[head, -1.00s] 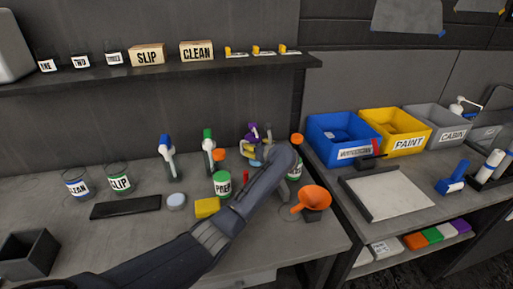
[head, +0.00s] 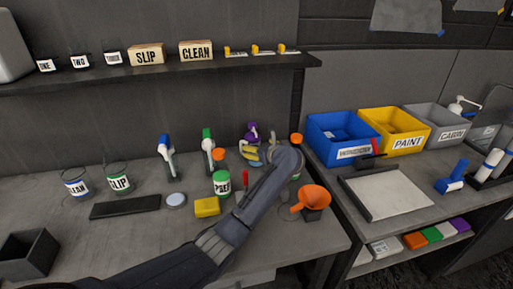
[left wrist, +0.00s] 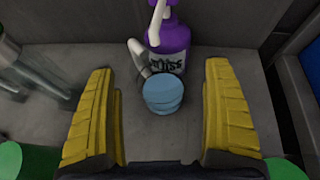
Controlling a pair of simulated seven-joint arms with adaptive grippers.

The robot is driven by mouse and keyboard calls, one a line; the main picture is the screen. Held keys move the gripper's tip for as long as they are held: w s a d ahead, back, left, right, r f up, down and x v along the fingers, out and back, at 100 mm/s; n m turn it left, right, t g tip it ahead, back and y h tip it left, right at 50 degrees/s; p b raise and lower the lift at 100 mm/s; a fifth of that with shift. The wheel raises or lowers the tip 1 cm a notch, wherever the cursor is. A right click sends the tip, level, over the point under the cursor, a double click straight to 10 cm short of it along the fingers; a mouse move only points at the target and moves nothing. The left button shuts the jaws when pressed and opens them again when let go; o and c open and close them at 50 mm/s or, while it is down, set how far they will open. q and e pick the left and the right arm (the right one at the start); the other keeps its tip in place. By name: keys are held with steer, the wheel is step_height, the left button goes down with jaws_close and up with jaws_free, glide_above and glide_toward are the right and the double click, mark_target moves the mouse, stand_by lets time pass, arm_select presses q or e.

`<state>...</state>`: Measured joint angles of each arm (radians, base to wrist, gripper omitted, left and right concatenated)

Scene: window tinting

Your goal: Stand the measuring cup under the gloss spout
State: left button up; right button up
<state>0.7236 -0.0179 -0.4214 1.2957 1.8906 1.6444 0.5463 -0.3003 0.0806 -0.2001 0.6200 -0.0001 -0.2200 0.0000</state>
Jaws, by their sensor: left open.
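The measuring cup (left wrist: 163,94) looks light blue and stands upright in the left wrist view. It is close in front of the purple gloss bottle (left wrist: 168,42), whose label is partly readable. In the head view the purple bottle (head: 252,132) shows behind my left gripper (head: 250,155); the cup is not clear there. My right gripper is not in view.
Blue-topped (head: 166,157) and green-topped bottles (head: 208,152) stand to the left.

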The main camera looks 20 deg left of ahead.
arm_select(q)
steer(key=v, duration=0.4)
steer(key=shift+s, duration=0.1)
steer(key=shift+r, duration=0.1)
stand_by(1.2)
